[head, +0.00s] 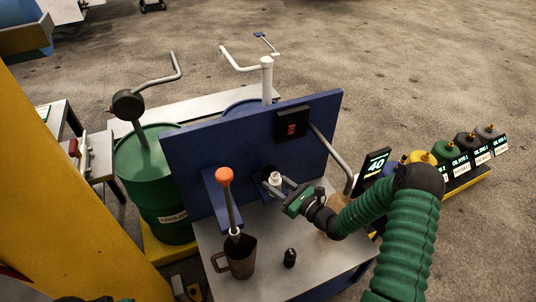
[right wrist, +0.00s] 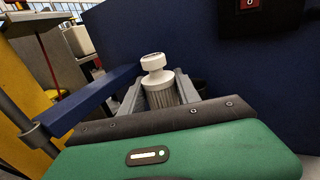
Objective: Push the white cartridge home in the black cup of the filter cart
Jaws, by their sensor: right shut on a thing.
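The white cartridge (head: 275,178) is in front of the blue upright panel of the filter cart (head: 228,150). In the right wrist view the cartridge (right wrist: 160,92) shows a smooth round knob above a ribbed body. My right gripper (head: 277,187) is shut on it, with one finger on each side. The black cup (head: 266,171) shows only as a dark edge behind the cartridge, against the panel. How deep the cartridge sits in it cannot be told. My left gripper is not in view.
An orange-knobbed lever (head: 225,178) rises above the jug. A grey bent handle (head: 335,155) is right of the panel. A green drum (head: 150,185) stands left.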

